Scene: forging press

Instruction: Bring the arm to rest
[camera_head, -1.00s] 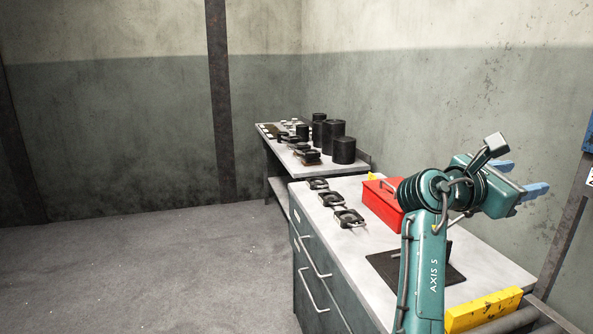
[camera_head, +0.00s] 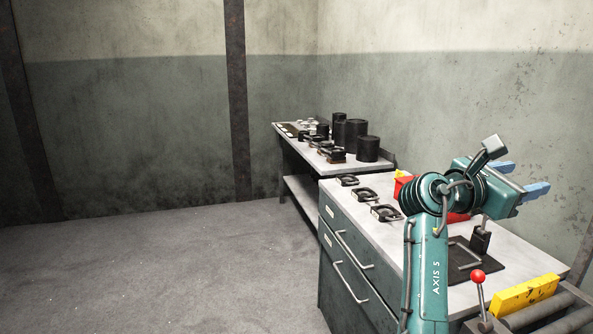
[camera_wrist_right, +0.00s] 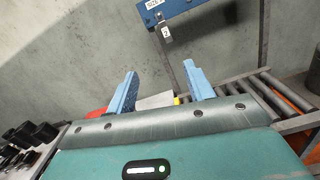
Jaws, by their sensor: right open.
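My right gripper (camera_head: 524,178) is raised above the right part of the grey workbench (camera_head: 335,187), on my teal arm. Its two blue fingers are apart with nothing between them. The fingers also show in the right wrist view (camera_wrist_right: 160,92), spread and empty. My left gripper is not in either view.
A red box (camera_head: 403,186), partly hidden by my arm, sits on the bench near several dark clamp-like parts (camera_head: 365,194). A black mat (camera_head: 484,262), a yellow block (camera_head: 526,293) and a red-knobbed lever (camera_head: 478,277) are at right. Black cylinders (camera_head: 367,148) stand behind. Floor at left is clear.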

